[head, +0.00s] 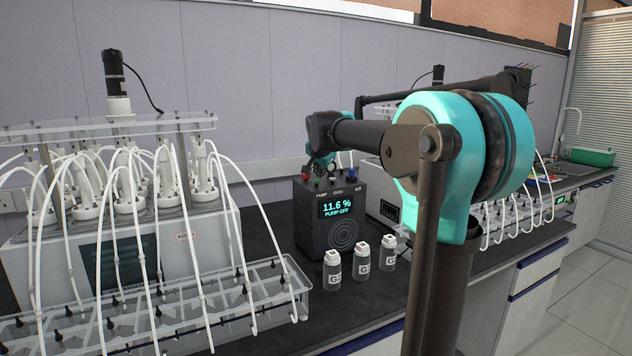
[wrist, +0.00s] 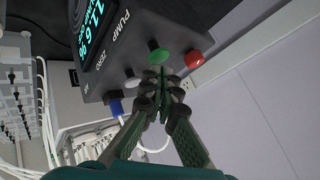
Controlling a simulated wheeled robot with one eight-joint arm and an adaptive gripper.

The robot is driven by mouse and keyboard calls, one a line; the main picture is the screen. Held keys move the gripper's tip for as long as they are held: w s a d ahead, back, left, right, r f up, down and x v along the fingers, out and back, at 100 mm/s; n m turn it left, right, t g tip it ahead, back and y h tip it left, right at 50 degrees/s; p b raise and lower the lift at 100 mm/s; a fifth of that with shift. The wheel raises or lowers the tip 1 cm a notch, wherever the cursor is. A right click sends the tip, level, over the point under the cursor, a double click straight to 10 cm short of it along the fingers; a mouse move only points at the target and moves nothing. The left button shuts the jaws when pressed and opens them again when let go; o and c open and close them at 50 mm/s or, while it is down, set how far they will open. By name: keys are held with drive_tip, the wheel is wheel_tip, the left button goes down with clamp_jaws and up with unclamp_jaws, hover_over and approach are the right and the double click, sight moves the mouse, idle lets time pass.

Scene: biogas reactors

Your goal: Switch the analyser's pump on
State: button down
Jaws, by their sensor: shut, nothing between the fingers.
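The analyser (head: 330,240) is a dark box on the bench. Its lit display (head: 337,207) reads "11.6 %" and "PUMP OFF". In the wrist view its top carries a green button (wrist: 157,55) by the label "PUMP" and a white button (wrist: 132,81) by "ZERO". A red fitting (wrist: 194,59) and a blue fitting (wrist: 117,107) stand at its corners. My gripper (wrist: 164,75) is shut and empty, its tips right at the green button; I cannot tell whether they touch it. In the head view my gripper (head: 320,172) is small, over the analyser's top.
Several small labelled bottles (head: 361,264) stand in front of the analyser, near the bench edge. A reactor unit with white tubes (head: 120,200) and a clear rack (head: 285,287) fill the left. A grey unit (head: 388,210) stands behind at the right. My arm hides part of the right bench.

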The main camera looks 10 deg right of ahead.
sight(319, 188)
drive_tip(key=shift+f, duration=0.15)
drive_tip(key=shift+f, duration=0.55)
idle(0.8)
drive_tip(key=shift+r, duration=0.7)
drive_tip(key=shift+r, duration=0.1)
drive_tip(key=shift+r, duration=2.9)
